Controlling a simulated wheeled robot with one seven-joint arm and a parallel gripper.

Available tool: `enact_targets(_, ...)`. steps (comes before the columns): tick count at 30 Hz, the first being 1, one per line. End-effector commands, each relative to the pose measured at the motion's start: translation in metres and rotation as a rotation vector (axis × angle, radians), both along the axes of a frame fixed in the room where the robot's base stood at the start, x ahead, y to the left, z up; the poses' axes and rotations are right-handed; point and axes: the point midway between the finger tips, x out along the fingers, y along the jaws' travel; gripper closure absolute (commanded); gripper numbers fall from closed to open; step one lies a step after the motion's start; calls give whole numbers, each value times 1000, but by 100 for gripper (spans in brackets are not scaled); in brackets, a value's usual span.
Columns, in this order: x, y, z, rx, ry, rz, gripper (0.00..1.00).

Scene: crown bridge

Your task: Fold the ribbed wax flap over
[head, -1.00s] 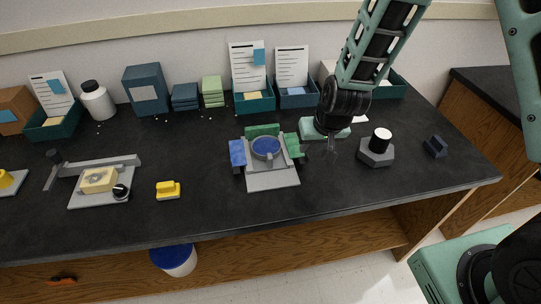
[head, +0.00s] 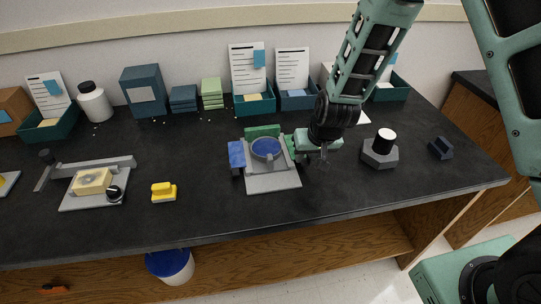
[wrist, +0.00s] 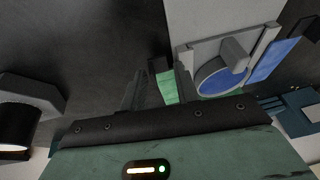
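The fixture (head: 272,182) is a grey plate with a round blue disc (head: 266,147) in the middle. A blue flap (head: 236,154) stands at its left, a green one (head: 262,132) at its back and another green one (head: 290,143) at its right. I cannot make out ribs on any of them. My gripper (head: 318,160) is just right of the fixture, low over the bench. In the wrist view my gripper (wrist: 160,80) has its fingers apart. Part of the right green flap (wrist: 168,88) shows between and beyond the fingers, close to one fingertip. I cannot tell whether they touch.
A grey hexagonal block with a white-topped black cylinder (head: 380,150) stands right of my gripper, and a small dark block (head: 440,148) farther right. A yellow block (head: 163,191) lies left. Trays and boxes line the back. The bench front is clear.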

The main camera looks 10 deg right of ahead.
Motion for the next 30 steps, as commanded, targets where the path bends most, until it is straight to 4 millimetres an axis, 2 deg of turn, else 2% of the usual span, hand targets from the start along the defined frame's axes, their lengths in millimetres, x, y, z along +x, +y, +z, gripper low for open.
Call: enact_targets(30,0,0,-10,0,0,0,69)
